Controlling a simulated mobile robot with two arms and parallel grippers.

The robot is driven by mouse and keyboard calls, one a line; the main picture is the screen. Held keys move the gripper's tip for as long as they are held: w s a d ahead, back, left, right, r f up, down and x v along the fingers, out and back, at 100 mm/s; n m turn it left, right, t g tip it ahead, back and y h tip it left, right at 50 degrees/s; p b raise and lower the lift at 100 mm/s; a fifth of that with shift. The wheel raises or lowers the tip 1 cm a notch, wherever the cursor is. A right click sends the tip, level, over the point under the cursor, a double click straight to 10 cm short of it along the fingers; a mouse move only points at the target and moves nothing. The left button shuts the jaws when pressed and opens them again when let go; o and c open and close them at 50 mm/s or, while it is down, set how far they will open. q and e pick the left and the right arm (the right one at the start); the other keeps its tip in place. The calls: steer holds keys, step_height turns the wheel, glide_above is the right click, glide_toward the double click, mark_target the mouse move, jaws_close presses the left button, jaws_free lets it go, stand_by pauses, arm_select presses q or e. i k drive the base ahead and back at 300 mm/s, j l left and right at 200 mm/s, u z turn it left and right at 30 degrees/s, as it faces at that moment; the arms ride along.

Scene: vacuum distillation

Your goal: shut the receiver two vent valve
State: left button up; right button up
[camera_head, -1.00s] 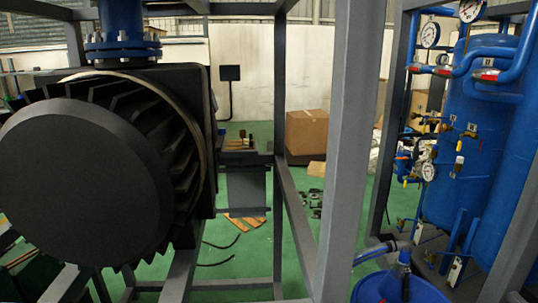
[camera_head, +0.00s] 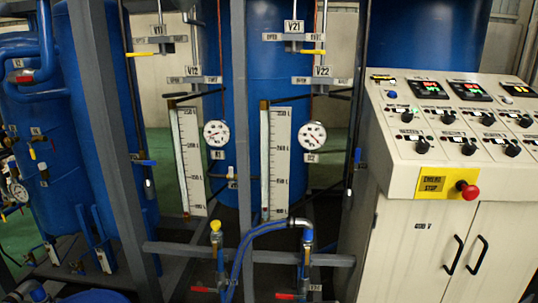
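Two blue receiver tanks stand behind a grey frame, and the right one (camera_head: 265,75) carries a round gauge (camera_head: 312,135) and a tall level scale (camera_head: 276,165). Similar plates V11 (camera_head: 157,30) and V12 (camera_head: 192,72) are on the left, with another yellow handle (camera_head: 139,54). I cannot tell from the labels which valve is the receiver two vent. Neither gripper is in view.
A control cabinet (camera_head: 420,235) with knobs, displays and a red emergency button (camera_head: 467,190) fills the right side. A grey upright (camera_head: 240,130) and a low crossbar (camera_head: 200,253) stand in front of the tanks. Blue hoses (camera_head: 262,232) and red-handled valves are low in front.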

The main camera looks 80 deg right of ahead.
mark_target(358, 150)
steer(key=z, duration=3.1)
steer(key=i+j+z, duration=0.1)
steer(key=i, duration=0.35)
steer(key=i+j, duration=0.15)
steer(key=i, duration=0.3)
steer(key=z, duration=0.05)
